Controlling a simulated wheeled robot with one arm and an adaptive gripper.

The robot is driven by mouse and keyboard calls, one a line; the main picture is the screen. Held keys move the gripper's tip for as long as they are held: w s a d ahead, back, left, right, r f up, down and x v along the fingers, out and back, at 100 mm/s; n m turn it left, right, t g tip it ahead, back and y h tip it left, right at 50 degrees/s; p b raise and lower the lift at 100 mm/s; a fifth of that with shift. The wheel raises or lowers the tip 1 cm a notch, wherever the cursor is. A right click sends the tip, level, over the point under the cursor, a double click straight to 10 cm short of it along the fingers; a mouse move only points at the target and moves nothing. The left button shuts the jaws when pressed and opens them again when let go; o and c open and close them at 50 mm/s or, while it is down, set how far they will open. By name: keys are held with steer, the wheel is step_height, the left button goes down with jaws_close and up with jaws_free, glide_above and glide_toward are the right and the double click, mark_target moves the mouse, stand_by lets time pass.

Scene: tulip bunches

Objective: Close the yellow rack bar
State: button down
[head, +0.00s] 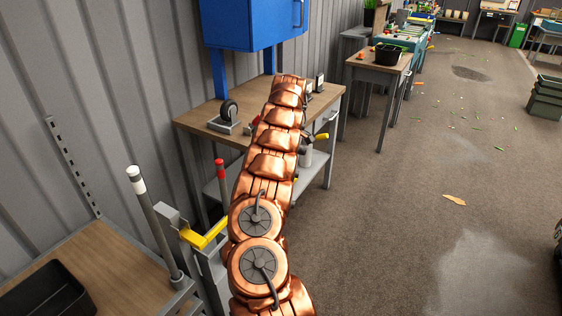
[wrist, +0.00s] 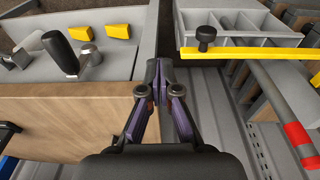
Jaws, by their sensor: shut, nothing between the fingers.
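The yellow rack bar (wrist: 265,54) runs across the right side of the wrist view, with a black knob (wrist: 206,36) near its left end. It passes in front of a grey compartment tray (wrist: 262,38). My gripper (wrist: 158,72) points forward in the middle of the wrist view, fingers together and empty. Its tips are a little left of the bar's left end; I cannot tell the depth between them. In the head view a yellow bar piece (head: 205,234) sits on a grey frame left of my copper arm. My gripper is hidden behind the arm there.
A wooden-topped bench (head: 200,119) stands below a blue cabinet (head: 240,25) by the wall. Open floor (head: 400,220) lies right.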

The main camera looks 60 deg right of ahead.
steer(key=shift+s+d+r, duration=0.1)
steer(key=shift+d+r, duration=0.25)
steer(key=shift+r, duration=0.25)
steer(key=shift+s+d+r, duration=0.1)
steer(key=shift+d+r, duration=0.2)
steer(key=shift+r, duration=0.25)
steer(key=shift+r, duration=0.15)
